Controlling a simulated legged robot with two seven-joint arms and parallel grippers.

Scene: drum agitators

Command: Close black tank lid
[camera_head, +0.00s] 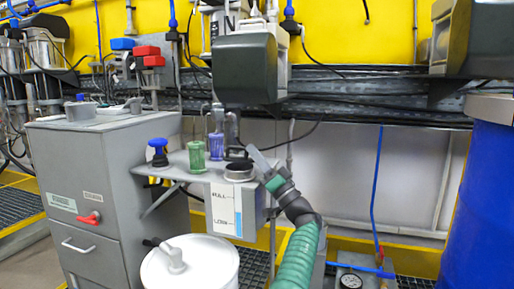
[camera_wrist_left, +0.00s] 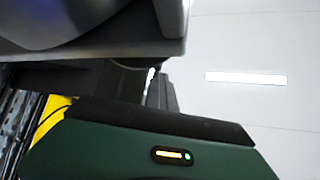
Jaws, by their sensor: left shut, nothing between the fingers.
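A grey tank with a "FULL" and "LOW" level strip (camera_head: 224,212) stands at the middle of the head view. Its round neck (camera_head: 240,173) on top has a black upper rim and looks dark inside. I cannot clearly make out a separate lid; part of the area behind the neck is cluttered. My left gripper (camera_head: 256,154) is just right of the neck. Its grey fingers are shut and empty, pointing up and left. I cannot tell whether they touch anything. The left wrist view does not clearly show the tank or lid. My right gripper is not in view.
A dark motor box (camera_head: 245,68) hangs above the tank. The left wrist view shows a green housing (camera_wrist_left: 110,150) close by. Green (camera_head: 196,157) and purple (camera_head: 216,147) cups stand left of the neck. A white drum (camera_head: 205,268) stands below; a blue drum (camera_head: 482,200) is right.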

